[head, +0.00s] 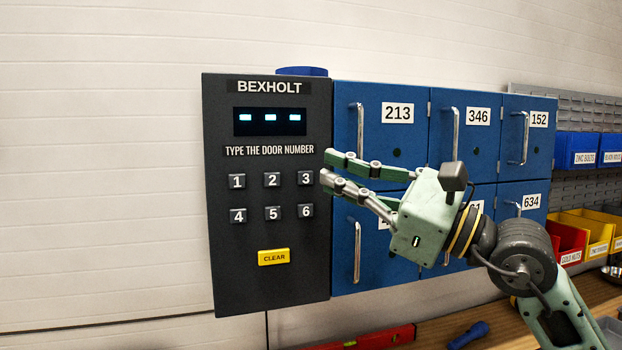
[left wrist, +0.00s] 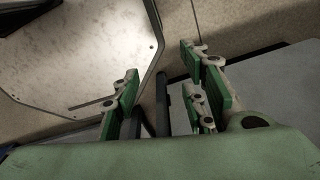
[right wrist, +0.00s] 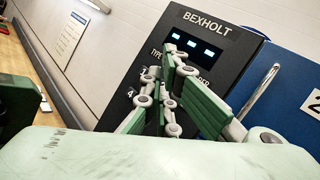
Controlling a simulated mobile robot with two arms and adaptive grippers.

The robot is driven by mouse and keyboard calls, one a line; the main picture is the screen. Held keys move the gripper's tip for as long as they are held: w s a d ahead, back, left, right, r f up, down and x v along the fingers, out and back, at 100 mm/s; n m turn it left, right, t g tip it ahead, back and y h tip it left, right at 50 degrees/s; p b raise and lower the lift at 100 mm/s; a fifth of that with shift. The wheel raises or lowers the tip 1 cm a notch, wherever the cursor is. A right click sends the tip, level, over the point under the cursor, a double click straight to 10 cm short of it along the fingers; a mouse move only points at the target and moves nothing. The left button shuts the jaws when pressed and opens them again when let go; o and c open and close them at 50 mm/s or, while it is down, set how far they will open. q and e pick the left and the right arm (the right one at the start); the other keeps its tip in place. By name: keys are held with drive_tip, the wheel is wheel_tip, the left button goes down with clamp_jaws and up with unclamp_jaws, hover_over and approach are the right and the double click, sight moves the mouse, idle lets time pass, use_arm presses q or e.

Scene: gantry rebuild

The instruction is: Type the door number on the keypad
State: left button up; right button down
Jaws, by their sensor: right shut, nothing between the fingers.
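The dark keypad panel (head: 228,270) carries the name BEXHOLT and number keys 1 to 6, with a yellow CLEAR key (head: 274,257) below. Its display (head: 270,121) shows three lit dashes. My right gripper (head: 325,165) is shut and empty, with its fingertips by the 3 key (head: 305,178) at the panel's right side; I cannot tell if they touch. In the right wrist view the shut fingers (right wrist: 168,80) cover much of the keys, while the display (right wrist: 195,46) shows. My left gripper (left wrist: 162,75) is open and empty, away from the panel.
Blue lockers beside the panel read 213 (head: 398,113), 346 (head: 478,116), 152 (head: 539,119) and 634 (head: 531,201); my right arm covers other labels. A wooden bench (head: 440,322) below holds a red level (head: 380,338). Coloured bins (head: 567,240) stand at the right.

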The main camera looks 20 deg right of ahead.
sight(306, 178)
use_arm(q)
drive_tip(key=shift+w+r+p, duration=0.3)
drive_tip(key=shift+r+p, duration=0.25)
drive_tip(key=shift+w+r+p, duration=0.25)
drive_tip(key=shift+r+p, duration=0.25)
use_arm(e)
drive_tip(key=w, duration=0.9)
drive_tip(key=shift+a, duration=0.25)
use_arm(q)
drive_tip(key=shift+s+a, duration=0.1)
use_arm(e)
drive_tip(key=shift+w, duration=0.15)
drive_tip(key=shift+w, duration=0.35)
